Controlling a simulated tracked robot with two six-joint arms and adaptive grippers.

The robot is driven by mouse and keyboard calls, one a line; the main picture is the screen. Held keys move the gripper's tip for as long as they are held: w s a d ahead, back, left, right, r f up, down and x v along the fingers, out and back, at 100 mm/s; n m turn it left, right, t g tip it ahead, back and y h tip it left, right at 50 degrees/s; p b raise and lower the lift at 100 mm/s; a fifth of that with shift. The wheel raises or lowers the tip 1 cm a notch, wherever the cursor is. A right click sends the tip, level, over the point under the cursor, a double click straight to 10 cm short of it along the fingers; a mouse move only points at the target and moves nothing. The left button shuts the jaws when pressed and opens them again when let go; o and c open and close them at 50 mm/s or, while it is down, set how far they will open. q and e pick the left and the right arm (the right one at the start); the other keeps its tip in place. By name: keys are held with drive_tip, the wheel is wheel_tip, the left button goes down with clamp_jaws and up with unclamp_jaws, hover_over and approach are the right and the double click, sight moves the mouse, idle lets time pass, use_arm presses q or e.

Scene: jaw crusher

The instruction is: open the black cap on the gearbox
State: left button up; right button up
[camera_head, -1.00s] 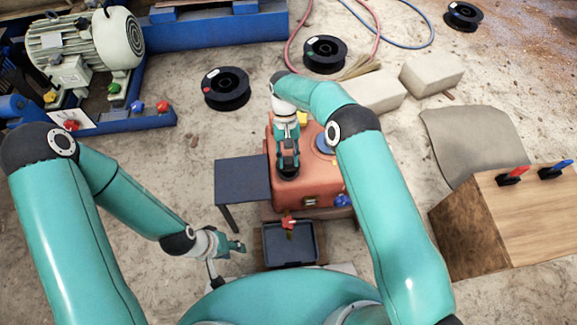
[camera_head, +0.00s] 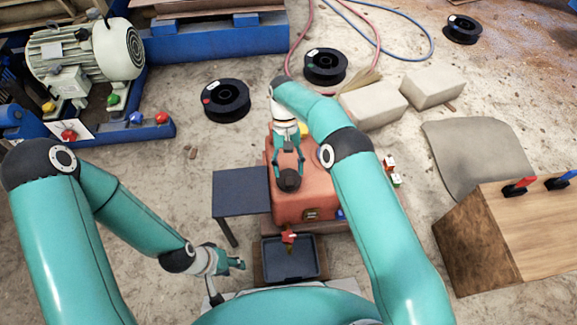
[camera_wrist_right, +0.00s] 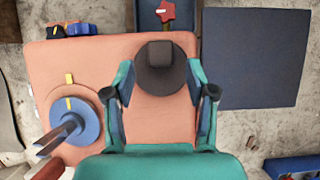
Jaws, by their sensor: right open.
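The orange-red gearbox (camera_head: 310,202) stands in the middle of the head view, and its top fills much of the right wrist view (camera_wrist_right: 60,75). The black cap (camera_head: 289,181) is a round disc on its top; in the right wrist view the cap (camera_wrist_right: 160,70) shows a square raised knob. My right gripper (camera_head: 289,170) is open above the cap. In the right wrist view its fingers (camera_wrist_right: 160,88) stand apart on either side of the cap, with gaps between. My left gripper (camera_head: 236,263) hangs low, left of the black tray; its jaws are too small to read.
A black tray (camera_head: 270,273) with a red star-shaped handle (camera_head: 289,237) lies in front of the gearbox. A dark side table (camera_head: 241,191) stands left of it. A blue disc (camera_wrist_right: 80,122) with a lever sits on the gearbox. A wooden box (camera_head: 520,230) is at right.

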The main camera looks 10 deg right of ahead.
sight(289, 176)
wheel_tip(289, 176, up, 10)
idle(0.6)
idle(0.4)
